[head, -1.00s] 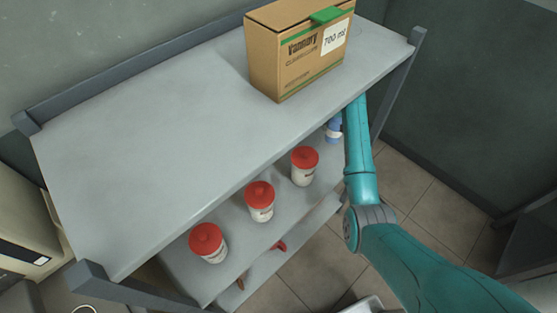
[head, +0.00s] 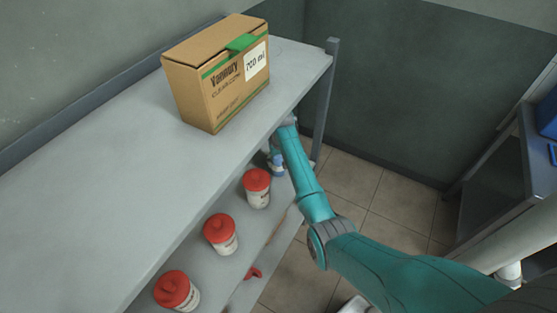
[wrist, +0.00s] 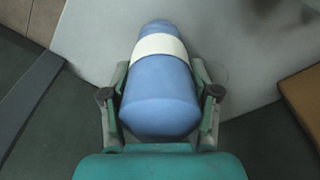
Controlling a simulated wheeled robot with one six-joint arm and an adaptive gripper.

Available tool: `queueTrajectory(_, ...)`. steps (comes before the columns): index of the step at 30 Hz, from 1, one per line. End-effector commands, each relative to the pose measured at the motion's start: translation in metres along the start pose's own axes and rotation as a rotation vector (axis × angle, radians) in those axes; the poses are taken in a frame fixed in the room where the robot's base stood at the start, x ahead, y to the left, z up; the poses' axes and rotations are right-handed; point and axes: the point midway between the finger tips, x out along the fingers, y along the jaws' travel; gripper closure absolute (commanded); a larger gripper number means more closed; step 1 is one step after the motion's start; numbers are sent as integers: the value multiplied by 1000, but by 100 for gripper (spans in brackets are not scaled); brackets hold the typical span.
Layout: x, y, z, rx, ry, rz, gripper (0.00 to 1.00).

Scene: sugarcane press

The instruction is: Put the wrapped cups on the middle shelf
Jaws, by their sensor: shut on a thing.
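The wrapped cups (wrist: 160,100) are a blue roll with a white band around it, seen large in the wrist view. My gripper (wrist: 160,78) is shut on them, one finger on each side. In the head view the blue and white cups (head: 277,168) show small below the top shelf's front edge, at the end of my arm. They are at the far end of the middle shelf (head: 238,253), beyond the jars. Whether they touch the shelf I cannot tell. The top shelf and my arm hide part of the gripper there.
Red-lidded jars, the nearest to the cups being one jar (head: 257,190), stand in a row on the middle shelf. A cardboard box (head: 215,80) stands on the top shelf (head: 70,230). A grey shelf post (head: 326,100) rises just right of my arm's end.

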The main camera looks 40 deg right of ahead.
Motion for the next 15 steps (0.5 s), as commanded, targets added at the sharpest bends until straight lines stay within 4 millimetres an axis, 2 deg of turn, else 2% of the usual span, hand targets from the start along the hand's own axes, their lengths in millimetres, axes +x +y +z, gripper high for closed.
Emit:
queueTrajectory(7, 1, 0, 0, 0, 1, 0, 80)
queueTrajectory(8, 0, 0, 0, 0, 0, 0, 32)
queueTrajectory(9, 0, 0, 0, 0, 0, 0, 22)
queueTrajectory(10, 0, 0, 0, 0, 0, 0, 15)
queueTrajectory(11, 0, 0, 0, 0, 0, 0, 13)
queueTrajectory(15, 0, 0, 0, 0, 0, 0, 13)
